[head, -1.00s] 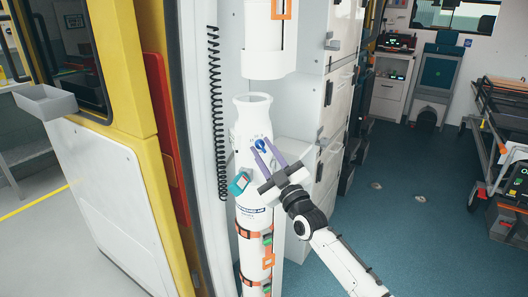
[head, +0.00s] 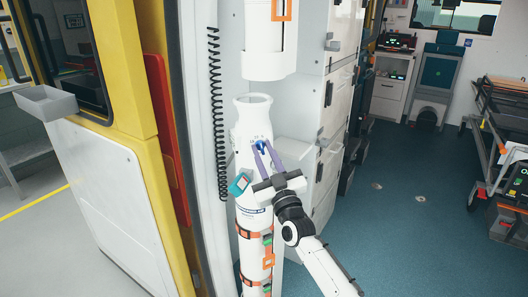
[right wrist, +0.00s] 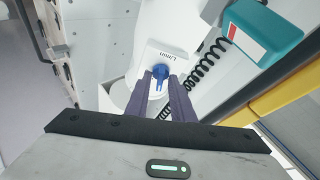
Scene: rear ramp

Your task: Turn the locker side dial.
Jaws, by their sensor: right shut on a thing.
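A small blue dial (head: 261,146) sits on the upper front of a white cylinder (head: 253,190) that stands upright beside the locker. In the right wrist view the blue dial (right wrist: 160,77) lies between the tips of the purple-grey fingers, below a printed label. My right gripper (head: 264,149) is shut on the dial, its fingers reaching up from the lower right. It also fills the middle of the right wrist view (right wrist: 160,84). The finger tips partly hide the dial's sides. My left gripper is in neither view.
A teal box (head: 239,184) is fixed to the cylinder just left of my gripper. A black coiled cord (head: 214,110) hangs behind. White locker drawers (head: 335,110) stand to the right. The floor (head: 400,220) at right is open.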

